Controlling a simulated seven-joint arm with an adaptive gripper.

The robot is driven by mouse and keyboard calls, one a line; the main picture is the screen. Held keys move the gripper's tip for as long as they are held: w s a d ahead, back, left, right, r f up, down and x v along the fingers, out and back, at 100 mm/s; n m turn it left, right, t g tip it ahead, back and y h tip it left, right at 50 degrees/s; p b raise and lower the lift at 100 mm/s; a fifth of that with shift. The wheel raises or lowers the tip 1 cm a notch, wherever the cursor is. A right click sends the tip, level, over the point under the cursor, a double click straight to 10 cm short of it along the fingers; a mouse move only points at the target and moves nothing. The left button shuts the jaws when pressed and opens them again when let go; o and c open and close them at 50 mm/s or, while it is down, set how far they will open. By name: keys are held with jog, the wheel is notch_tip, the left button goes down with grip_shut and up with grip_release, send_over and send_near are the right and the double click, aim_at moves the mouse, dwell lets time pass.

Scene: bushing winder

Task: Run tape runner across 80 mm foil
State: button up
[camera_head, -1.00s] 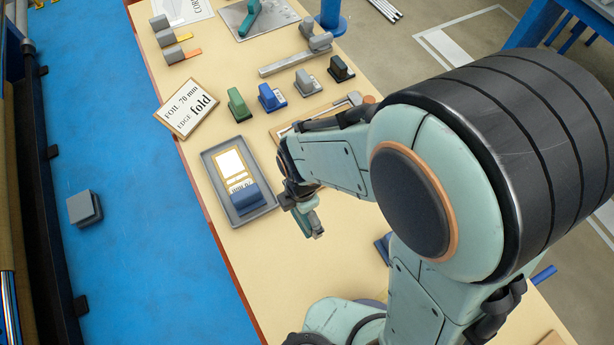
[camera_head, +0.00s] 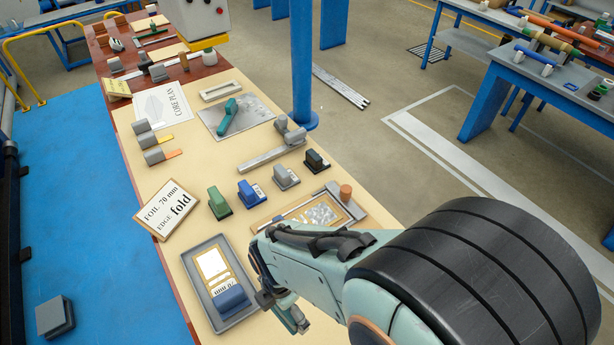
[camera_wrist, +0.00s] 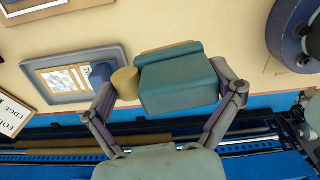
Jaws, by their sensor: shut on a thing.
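My gripper (camera_wrist: 172,92) is shut on a teal block-like tool (camera_wrist: 178,84) with a tan roller-like end (camera_wrist: 125,83) at its left side, perhaps the tape runner. In the head view my gripper (camera_head: 297,318) hangs low in the picture, just right of a grey tray (camera_head: 188,262). The tray also shows in the wrist view, left of the held tool. In it lie a white-and-gold card (camera_head: 212,264) and a blue block (camera_head: 230,299) whose label I cannot read surely. A board with a silvery foil sheet (camera_head: 322,214) lies behind my arm, partly hidden. Its width is not readable.
Green (camera_head: 219,203), blue (camera_head: 247,194), grey (camera_head: 285,177) and black (camera_head: 316,161) handled blocks stand in a row. A sign (camera_head: 167,208) reads "FOIL 70 mm EDGE fold". A teal tool (camera_head: 228,116) lies on a metal plate. A blue post (camera_head: 302,70) rises at the table's right edge.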

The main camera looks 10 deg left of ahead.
jog(key=w+a+r, duration=0.3)
jog(key=w+a, duration=0.1)
jog(key=w, duration=0.4)
jog(key=m, duration=0.1)
send_over(325, 219)
notch_tip(325, 219, down, 5)
jog(key=shift+s+d+f, duration=0.1)
jog(key=shift+s+f, duration=0.05)
jog(key=shift+f, duration=0.95)
jog(key=shift+s+d+f, duration=0.1)
jog(key=shift+d+f, duration=0.05)
jog(key=shift+f, duration=0.9)
jog(key=shift+s+d+f, duration=0.1)
jog(key=shift+s+f, duration=0.05)
jog(key=shift+f, duration=0.95)
jog(key=shift+w+a+f, duration=0.35)
jog(key=shift+w+f, duration=0.05)
jog(key=shift+f, duration=0.2)
jog(key=shift+w+a, duration=2.25)
jog(key=shift+a, duration=0.05)
jog(key=shift+s+d, duration=2.55)
jog(key=shift+s+d+r, duration=0.1)
jog(key=shift+r, duration=0.15)
notch_tip(325, 219, up, 8)
jog(key=shift+f, duration=0.2)
jog(key=shift+f, duration=0.2)
